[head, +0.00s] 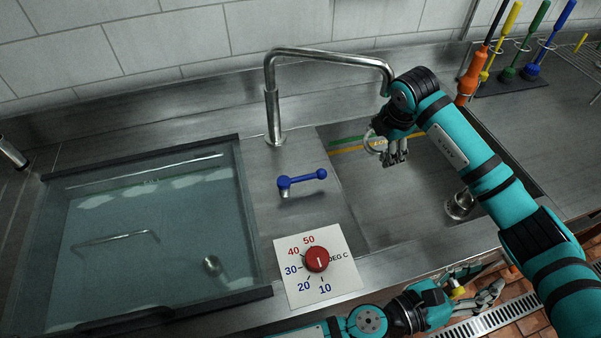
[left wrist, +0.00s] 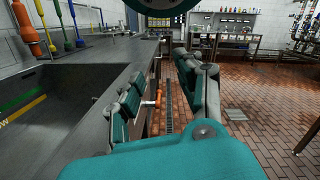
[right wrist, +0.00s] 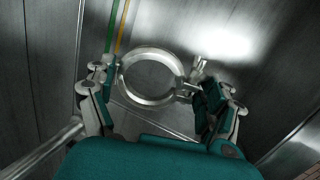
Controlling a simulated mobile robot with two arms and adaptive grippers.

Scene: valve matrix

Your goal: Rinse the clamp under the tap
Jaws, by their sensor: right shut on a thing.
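The clamp (head: 374,143), a silver metal ring, is held over the right sink basin, low in front of the tap's (head: 330,55) spout end. My right gripper (head: 393,150) is shut on it. In the right wrist view the clamp (right wrist: 150,76) sits between the fingers, its ring seen nearly face on and its fastener at the right finger. The spout's tip is partly hidden by my right arm, and I see no water stream. The blue tap lever (head: 302,179) points right. My left gripper (head: 478,289) is past the counter's front edge; in the left wrist view (left wrist: 166,92) its fingers stand apart, empty.
A water-filled basin (head: 245,215) lies left. A red temperature dial (head: 317,259) is on the counter front. A metal cup-like thing (head: 460,204) sits at the right basin's right side. Brushes (head: 508,73) with coloured handles stand at the back right. An orange handle (left wrist: 158,97) juts from the counter front.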

